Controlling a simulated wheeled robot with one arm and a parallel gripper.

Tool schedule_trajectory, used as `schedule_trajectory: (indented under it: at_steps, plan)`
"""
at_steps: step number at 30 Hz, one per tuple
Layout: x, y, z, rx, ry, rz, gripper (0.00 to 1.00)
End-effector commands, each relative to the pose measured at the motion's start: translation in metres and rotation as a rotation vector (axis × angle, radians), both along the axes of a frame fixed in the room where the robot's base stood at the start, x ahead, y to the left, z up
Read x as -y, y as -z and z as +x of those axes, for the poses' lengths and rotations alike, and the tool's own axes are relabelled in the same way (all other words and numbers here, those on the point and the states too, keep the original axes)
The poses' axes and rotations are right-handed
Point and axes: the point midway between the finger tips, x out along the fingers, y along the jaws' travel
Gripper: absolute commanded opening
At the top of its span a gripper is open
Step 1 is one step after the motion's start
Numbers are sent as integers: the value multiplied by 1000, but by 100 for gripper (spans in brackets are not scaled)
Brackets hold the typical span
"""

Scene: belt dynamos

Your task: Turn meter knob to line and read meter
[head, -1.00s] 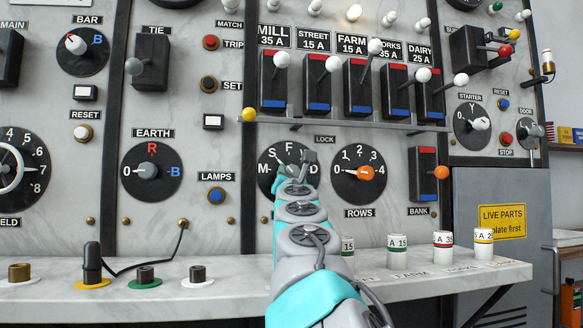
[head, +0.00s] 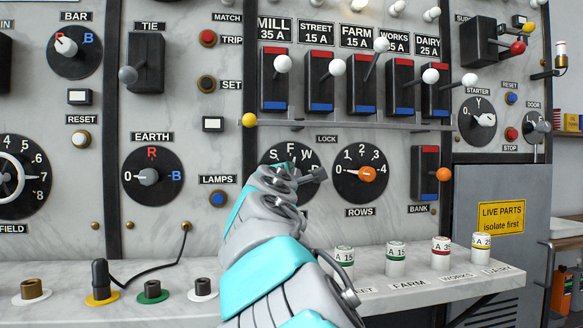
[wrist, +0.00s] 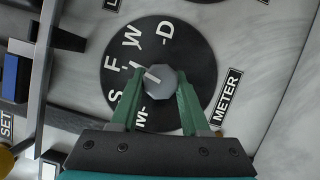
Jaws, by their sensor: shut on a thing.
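The meter knob (wrist: 160,80) is a grey many-sided knob on a round black dial (wrist: 190,60) in the wrist view. The dial carries the letters M, S, F, W and D, and the METER label (wrist: 226,97) is beside it. The knob's white pointer line points roughly towards F; the exact mark is hard to tell. My gripper (wrist: 158,90) has its green fingers closed on both sides of the knob.
The ROWS dial (head: 345,185) with an orange knob is close at right. A rail (head: 370,125) runs above, under several lever switches. A marble shelf (head: 390,290) with several fuses juts out below. The LAMPS button (head: 217,199) is at left.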

Motion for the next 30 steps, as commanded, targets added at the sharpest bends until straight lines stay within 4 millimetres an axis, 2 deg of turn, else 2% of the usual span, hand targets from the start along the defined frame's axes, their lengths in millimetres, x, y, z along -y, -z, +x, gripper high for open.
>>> schedule_trajectory:
  at_steps: [6, 15, 30]
  plan:
    - [-1, -3, 0, -53, -2, 184, 0]
    - [0, -1, 1, -109, 1, 369, 0]
    - [2, 1, 1, -138, 4, 465, 0]
